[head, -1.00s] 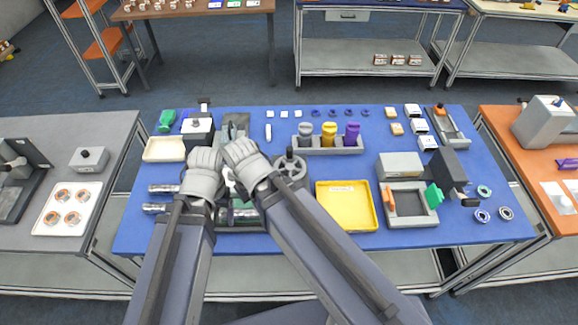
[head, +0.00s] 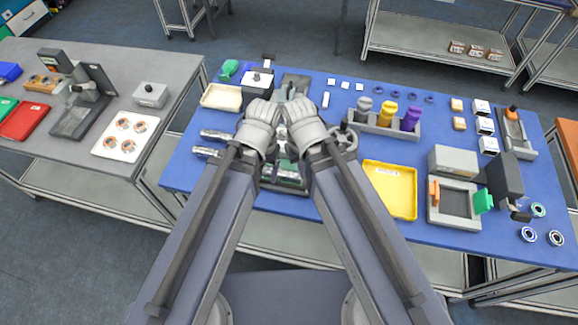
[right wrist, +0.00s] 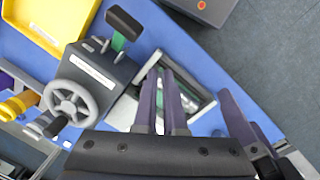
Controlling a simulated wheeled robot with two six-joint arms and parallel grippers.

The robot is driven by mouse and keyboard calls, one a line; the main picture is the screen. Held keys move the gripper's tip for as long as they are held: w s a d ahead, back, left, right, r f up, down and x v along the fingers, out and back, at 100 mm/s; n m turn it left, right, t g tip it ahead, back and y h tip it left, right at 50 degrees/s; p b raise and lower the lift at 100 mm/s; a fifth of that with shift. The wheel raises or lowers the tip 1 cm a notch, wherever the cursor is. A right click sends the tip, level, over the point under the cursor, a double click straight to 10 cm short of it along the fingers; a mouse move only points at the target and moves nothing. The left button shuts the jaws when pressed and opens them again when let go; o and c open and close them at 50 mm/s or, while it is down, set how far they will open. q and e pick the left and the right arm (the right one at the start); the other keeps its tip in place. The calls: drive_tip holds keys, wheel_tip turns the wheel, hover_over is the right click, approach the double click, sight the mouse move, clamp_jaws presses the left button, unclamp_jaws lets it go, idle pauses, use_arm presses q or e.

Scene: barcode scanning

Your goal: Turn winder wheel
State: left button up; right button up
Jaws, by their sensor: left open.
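The grey winder wheel (head: 349,141) is at the middle of the blue table in the head view, just right of my right gripper. In the right wrist view the spoked wheel (right wrist: 72,103) stands on the side of a dark winder box (right wrist: 100,80) with a white label and a dark-topped lever. My right gripper (head: 303,112) is beside the wheel; its fingers (right wrist: 163,95) show to the right of the wheel, apart from it, over a metal and green fixture. My left gripper (head: 265,110) is open, left of the right one. Both hands hide much of the fixture below.
The yellow tray (head: 388,190) lies right of the wheel. A grey rack (head: 385,125) with grey, yellow and purple pieces stands behind. A grey box (head: 452,160) and a frame with green and orange parts are at right. A grey side table (head: 170,75) is at left.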

drive_tip(key=o, duration=0.5)
drive_tip(key=w+d+r+n+p, duration=0.1)
drive_tip(key=w, duration=0.2)
drive_tip(key=w+d+r+n+p, duration=0.1)
drive_tip(key=w+d+r+n, duration=0.1)
drive_tip(key=w, duration=0.1)
drive_tip(key=w+d+r+n+p, duration=0.1)
drive_tip(key=w+d+n+p, duration=0.1)
drive_tip(key=w, duration=0.1)
drive_tip(key=shift+w+r+y, duration=0.15)
drive_tip(key=shift+w+y, duration=0.15)
wheel_tip(320, 180, up, 3)
drive_tip(key=n+p, duration=0.4)
drive_tip(key=n, duration=0.2)
hover_over(345, 120)
drive_tip(key=shift+w+r+y, duration=0.1)
drive_tip(key=shift+y, duration=0.2)
drive_tip(key=shift+d+b, duration=0.1)
drive_tip(key=shift+b, duration=0.25)
wheel_tip(345, 120, down, 8)
drive_tip(key=b, duration=0.7)
drive_tip(key=shift+b, duration=0.4)
drive_tip(key=shift+r, duration=0.1)
clamp_jaws()
